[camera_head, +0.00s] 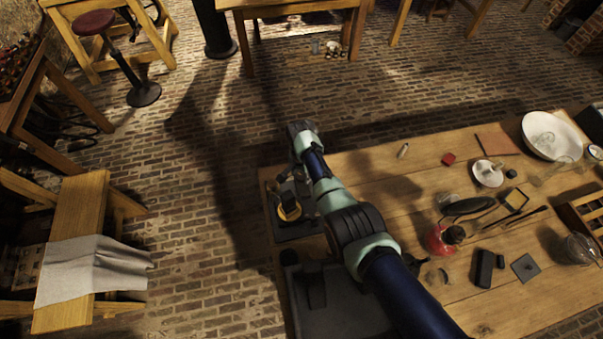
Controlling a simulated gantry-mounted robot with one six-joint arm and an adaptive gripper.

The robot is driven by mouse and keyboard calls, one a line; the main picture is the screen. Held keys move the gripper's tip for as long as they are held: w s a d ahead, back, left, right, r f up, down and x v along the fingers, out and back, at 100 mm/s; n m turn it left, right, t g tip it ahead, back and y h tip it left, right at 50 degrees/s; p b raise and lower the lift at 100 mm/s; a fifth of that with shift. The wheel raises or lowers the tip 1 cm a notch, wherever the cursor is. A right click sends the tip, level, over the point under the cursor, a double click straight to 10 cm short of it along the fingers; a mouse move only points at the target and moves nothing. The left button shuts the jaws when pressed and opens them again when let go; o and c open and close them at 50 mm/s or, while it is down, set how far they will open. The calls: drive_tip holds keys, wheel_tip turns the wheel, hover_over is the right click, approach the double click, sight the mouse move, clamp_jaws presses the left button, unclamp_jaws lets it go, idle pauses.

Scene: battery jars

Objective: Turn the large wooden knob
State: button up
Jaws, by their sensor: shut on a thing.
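My arm reaches from the bottom right to the left end of the workbench. My gripper (286,198) is small and dark in this view and points down at that end. It is shut on a round yellow-brown piece that looks like the large wooden knob (291,213), on a dark base (298,231). The fingers and wrist cover part of the knob. The exact finger contact and the knob's turn angle are too small to make out.
The wooden workbench (455,165) carries a white bowl (536,150), a white dish (481,178), a red flask (437,242), a black block (484,268) and other small items to the right. A dark grey tray (345,318) lies near my arm.

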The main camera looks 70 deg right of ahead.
sight(302, 175)
drive_tip(key=m, duration=0.5)
drive_tip(key=shift+m, duration=0.3)
drive_tip(key=m, duration=0.5)
drive_tip(key=shift+m, duration=0.3)
drive_tip(key=o, duration=1.1)
drive_tip(key=shift+o, duration=0.2)
wheel_tip(302, 175, up, 12)
